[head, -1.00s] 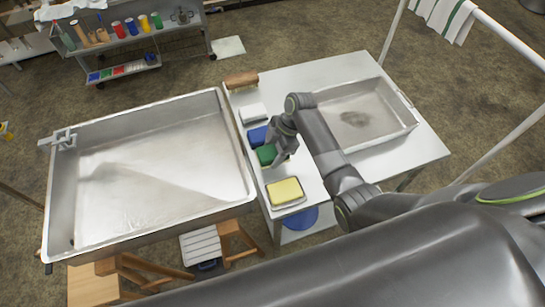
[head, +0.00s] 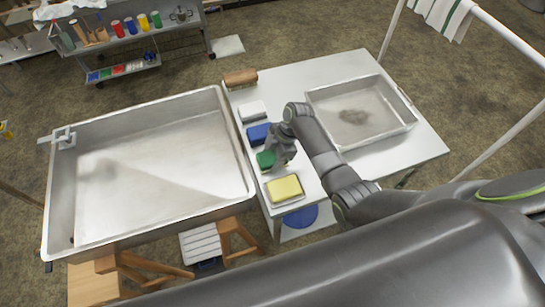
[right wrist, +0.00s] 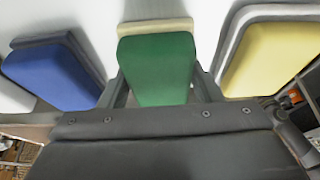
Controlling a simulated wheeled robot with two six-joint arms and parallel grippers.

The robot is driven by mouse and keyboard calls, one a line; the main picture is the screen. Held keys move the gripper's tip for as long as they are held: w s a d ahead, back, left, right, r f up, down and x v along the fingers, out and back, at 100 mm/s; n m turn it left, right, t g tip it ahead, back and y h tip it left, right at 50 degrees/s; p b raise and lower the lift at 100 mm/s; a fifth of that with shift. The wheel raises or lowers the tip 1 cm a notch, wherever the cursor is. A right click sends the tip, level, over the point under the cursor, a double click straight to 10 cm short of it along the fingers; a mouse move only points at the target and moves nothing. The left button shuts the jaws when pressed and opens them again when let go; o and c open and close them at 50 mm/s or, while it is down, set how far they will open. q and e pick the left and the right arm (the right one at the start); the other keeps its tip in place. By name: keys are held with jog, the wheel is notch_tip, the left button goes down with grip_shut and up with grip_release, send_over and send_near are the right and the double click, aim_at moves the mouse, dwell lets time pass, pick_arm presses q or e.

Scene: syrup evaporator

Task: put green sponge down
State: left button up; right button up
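The green sponge (head: 265,160) is at the right table's left edge, between the blue and yellow ones. It also shows in the right wrist view (right wrist: 157,68), with a cream strip along its far edge. My right gripper (head: 270,156) is at the sponge, its fingers (right wrist: 162,90) against both sides of it, shut on it. The sponge is low over the table; whether its underside touches cannot be told. My left gripper is not in view.
The blue sponge (head: 258,133) and the yellow sponge (head: 285,189) lie close on either side. A white block (head: 252,110) and a brown roll (head: 240,78) are farther back. A large metal pan (head: 150,165) stands left; a smaller basin (head: 375,108) is on the table's right.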

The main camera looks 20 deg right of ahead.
jog(key=o, duration=0.4)
jog(key=shift+s+f, duration=0.15)
jog(key=shift+f, duration=0.45)
jog(key=shift+s, duration=0.1)
jog(key=shift+r+p, duration=0.3)
jog(key=shift+r, duration=0.15)
jog(key=b+v, duration=0.1)
jog(key=v, duration=1.1)
jog(key=shift+w+r, duration=0.25)
jog(key=shift+w, duration=0.1)
